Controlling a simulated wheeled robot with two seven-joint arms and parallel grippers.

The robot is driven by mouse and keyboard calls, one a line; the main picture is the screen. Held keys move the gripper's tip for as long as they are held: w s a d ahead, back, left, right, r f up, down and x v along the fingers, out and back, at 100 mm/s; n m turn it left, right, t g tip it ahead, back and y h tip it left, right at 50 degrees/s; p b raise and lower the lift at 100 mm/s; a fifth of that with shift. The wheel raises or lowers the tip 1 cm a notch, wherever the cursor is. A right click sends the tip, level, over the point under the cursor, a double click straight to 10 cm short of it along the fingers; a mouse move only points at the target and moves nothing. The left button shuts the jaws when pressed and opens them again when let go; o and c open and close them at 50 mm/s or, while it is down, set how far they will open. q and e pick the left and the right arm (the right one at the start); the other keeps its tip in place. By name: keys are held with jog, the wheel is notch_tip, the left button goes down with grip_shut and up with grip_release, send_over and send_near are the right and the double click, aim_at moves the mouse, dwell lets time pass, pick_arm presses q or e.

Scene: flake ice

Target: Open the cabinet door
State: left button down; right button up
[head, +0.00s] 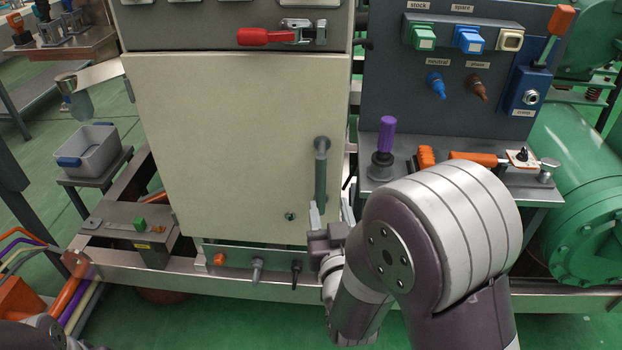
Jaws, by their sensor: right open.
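The cabinet door (225,140) is a large cream panel in the middle of the head view. It appears shut. A vertical grey-green bar handle (321,175) stands near its right edge, with a small round lock (290,216) to the lower left. My right gripper (331,213) is open just below the handle's lower end, one finger to each side of its line. I cannot tell whether it touches the handle; nothing shows between the fingers. Part of my left arm shows at the bottom left corner, but its gripper is not in view.
A red lever (266,37) sits above the door. A bench with a purple-handled tool (386,140) and orange-handled items stands to the right, below a dark switch panel (385,90). A grey bin (88,152) stands at left. A rail with knobs (235,257) runs below the door.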

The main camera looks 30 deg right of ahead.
aim_at(322, 173)
jog(key=b+x, duration=0.1)
jog(key=x, duration=1)
jog(key=shift+x, duration=0.8)
grip_shut()
